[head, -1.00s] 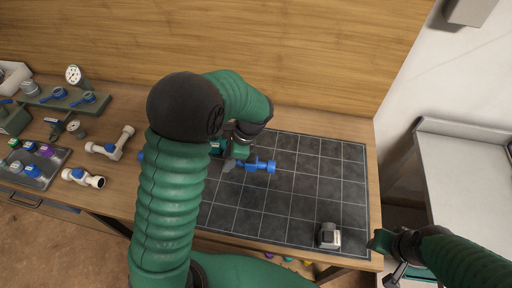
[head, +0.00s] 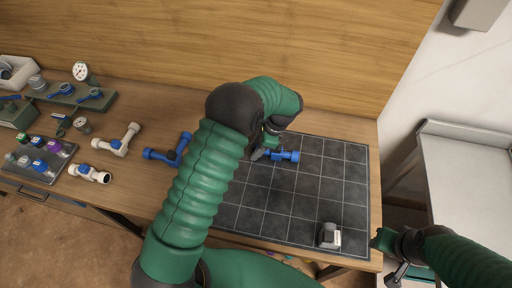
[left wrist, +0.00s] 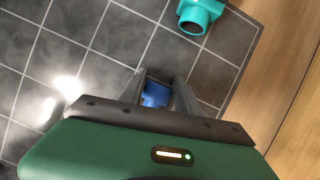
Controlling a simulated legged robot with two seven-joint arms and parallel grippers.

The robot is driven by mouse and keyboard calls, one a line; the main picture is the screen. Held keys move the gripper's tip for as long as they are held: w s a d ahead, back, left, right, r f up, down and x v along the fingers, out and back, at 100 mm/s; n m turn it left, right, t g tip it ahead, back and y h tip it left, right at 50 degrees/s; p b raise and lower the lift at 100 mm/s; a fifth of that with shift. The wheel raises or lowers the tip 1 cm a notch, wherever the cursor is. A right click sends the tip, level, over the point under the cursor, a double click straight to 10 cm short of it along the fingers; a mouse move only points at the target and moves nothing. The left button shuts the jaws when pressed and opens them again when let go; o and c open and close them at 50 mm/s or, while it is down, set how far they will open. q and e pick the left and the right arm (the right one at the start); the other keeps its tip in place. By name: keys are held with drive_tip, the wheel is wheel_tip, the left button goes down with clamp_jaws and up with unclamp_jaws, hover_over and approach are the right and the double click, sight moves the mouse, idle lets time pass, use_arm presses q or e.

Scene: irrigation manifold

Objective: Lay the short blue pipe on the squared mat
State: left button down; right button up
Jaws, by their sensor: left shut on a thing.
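The short blue pipe (head: 283,156) is in my left gripper (head: 262,152), over the far part of the dark squared mat (head: 300,200). My left gripper is shut on it; I cannot tell whether the pipe touches the mat. In the left wrist view, a blue part of the pipe (left wrist: 156,95) shows between the two fingers (left wrist: 160,88), with the mat's squares behind. Another blue pipe piece (head: 168,151) lies on the bench left of the mat, partly hidden by my left arm. My right arm comes in at the lower right; its gripper (head: 397,272) is hard to make out.
A grey block-like device (head: 329,236) stands on the mat's near right corner. A teal fitting (left wrist: 198,14) lies near a mat edge in the wrist view. White pipe pieces (head: 118,140), a gauge (head: 80,71) and a tray of fittings (head: 40,158) are at left. The mat's middle is clear.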

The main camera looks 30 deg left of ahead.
use_arm(q)
drive_tip(key=shift+s+d+f, duration=0.1)
drive_tip(key=shift+f, duration=0.05)
drive_tip(key=shift+s+d+f, duration=0.25)
drive_tip(key=shift+s+f, duration=0.1)
drive_tip(key=shift+f, duration=0.05)
drive_tip(key=c, duration=0.9)
unclamp_jaws()
drive_tip(key=shift+f, duration=0.15)
drive_tip(key=shift+o, duration=0.2)
drive_tip(key=v, duration=0.3)
drive_tip(key=w+v, duration=0.1)
drive_tip(key=v, duration=0.1)
drive_tip(key=shift+a, duration=0.2)
drive_tip(key=s+v, duration=0.1)
drive_tip(key=v, duration=0.7)
drive_tip(key=s+d+f+n+t+h, duration=0.1)
drive_tip(key=s+n+t+h, duration=0.3)
drive_tip(key=s+n, duration=0.8)
drive_tip(key=s+f, duration=0.1)
drive_tip(key=s, duration=0.5)
drive_tip(key=shift+s+f+t+b, duration=0.15)
drive_tip(key=shift+s+t+b, duration=0.1)
drive_tip(key=shift+t+b, duration=0.05)
